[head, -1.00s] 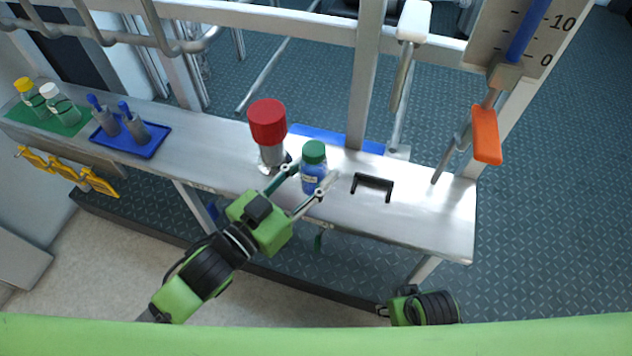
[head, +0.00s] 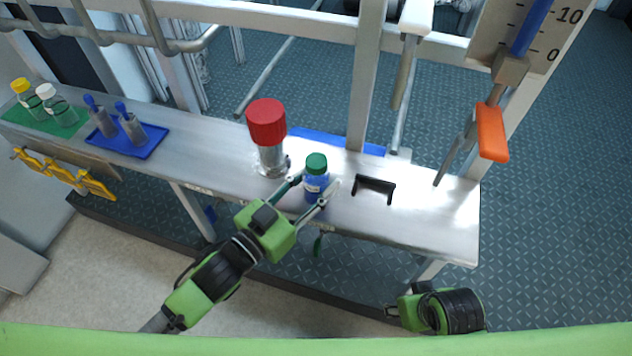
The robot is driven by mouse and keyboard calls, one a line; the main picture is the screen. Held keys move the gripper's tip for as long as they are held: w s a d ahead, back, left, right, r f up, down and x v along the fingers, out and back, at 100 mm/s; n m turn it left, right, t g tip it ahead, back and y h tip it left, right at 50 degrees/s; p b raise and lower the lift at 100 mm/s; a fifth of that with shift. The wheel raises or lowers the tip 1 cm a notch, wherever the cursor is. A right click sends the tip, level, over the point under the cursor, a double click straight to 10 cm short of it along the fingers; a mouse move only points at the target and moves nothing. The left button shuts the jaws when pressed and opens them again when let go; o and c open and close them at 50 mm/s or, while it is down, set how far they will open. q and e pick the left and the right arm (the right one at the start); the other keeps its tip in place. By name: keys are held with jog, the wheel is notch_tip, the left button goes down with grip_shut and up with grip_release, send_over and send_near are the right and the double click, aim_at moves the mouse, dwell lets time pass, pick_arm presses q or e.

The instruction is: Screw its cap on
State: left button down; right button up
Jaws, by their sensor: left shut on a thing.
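A small bottle with blue contents (head: 316,186) is upright at the metal bench, with a green cap (head: 316,163) on its top. I cannot tell how tight the cap is, or whether the bottle's base touches the bench. My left gripper (head: 314,190) is shut on the bottle, one finger on each side below the cap. My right gripper (head: 390,312) is low, in front of the bench and away from the bottle. Its fingers are too small and hidden to read.
A red-capped metal vessel (head: 268,135) stands just left of the bottle. A black bracket (head: 374,190) is to its right. A blue tray (head: 150,143) and a green mat (head: 30,117) with bottles are at the left. The bench's right end (head: 440,215) is clear.

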pick_arm(q)
jog(key=shift+f, duration=0.15)
pick_arm(e)
jog(key=shift+r, duration=0.15)
pick_arm(q)
jog(key=c, duration=1.3)
grip_release()
jog(key=shift+r, duration=0.2)
jog(key=shift+p+v, duration=0.55)
jog(key=shift+v, duration=5.5)
pick_arm(e)
jog(key=shift+s+x, duration=0.25)
jog(key=shift+x, duration=0.75)
jog(key=shift+s+x, duration=0.2)
jog(key=shift+x, duration=0.8)
pick_arm(q)
jog(key=shift+w, duration=0.1)
